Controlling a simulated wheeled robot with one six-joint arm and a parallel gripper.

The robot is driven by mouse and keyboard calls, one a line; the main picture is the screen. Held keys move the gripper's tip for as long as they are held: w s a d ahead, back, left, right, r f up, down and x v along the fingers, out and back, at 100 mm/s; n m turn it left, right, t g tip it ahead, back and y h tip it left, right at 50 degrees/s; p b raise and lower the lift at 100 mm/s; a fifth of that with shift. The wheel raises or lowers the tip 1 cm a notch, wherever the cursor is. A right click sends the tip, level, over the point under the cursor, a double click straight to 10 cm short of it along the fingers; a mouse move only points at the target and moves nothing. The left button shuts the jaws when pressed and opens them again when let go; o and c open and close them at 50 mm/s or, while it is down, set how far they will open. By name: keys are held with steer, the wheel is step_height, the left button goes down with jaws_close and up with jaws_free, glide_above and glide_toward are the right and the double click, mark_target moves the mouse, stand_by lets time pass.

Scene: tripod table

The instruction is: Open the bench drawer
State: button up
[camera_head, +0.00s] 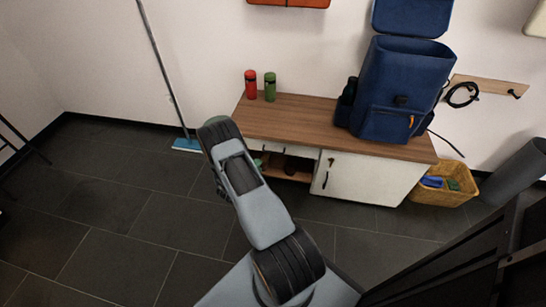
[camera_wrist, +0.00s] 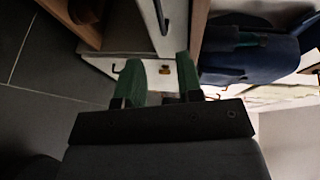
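The bench (camera_head: 290,115) has a wooden top against the wall. A white drawer front (camera_head: 285,149) shows under the top, left of a white cabinet door (camera_head: 365,182); my arm hides its left part. In the wrist view, the white front (camera_wrist: 105,64) bears a small dark handle (camera_wrist: 115,68). The door's dark handle (camera_head: 325,180) also shows in the wrist view (camera_wrist: 160,16). My gripper (camera_wrist: 160,62) has two green fingers apart with nothing between them. It is in front of the bench; the gap to the drawer is unclear. My arm hides the fingers in the head view.
A blue backpack (camera_head: 385,95), a red bottle (camera_head: 251,84) and a green bottle (camera_head: 270,87) stand on the bench. A basket (camera_head: 443,190) sits at right. A mop (camera_head: 186,144) leans at left.

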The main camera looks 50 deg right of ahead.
steer(key=b+x, duration=0.3)
steer(key=x, duration=0.9)
steer(key=shift+d+b, duration=0.3)
steer(key=shift+d, duration=0.05)
steer(key=shift+c, duration=0.5)
jaws_close()
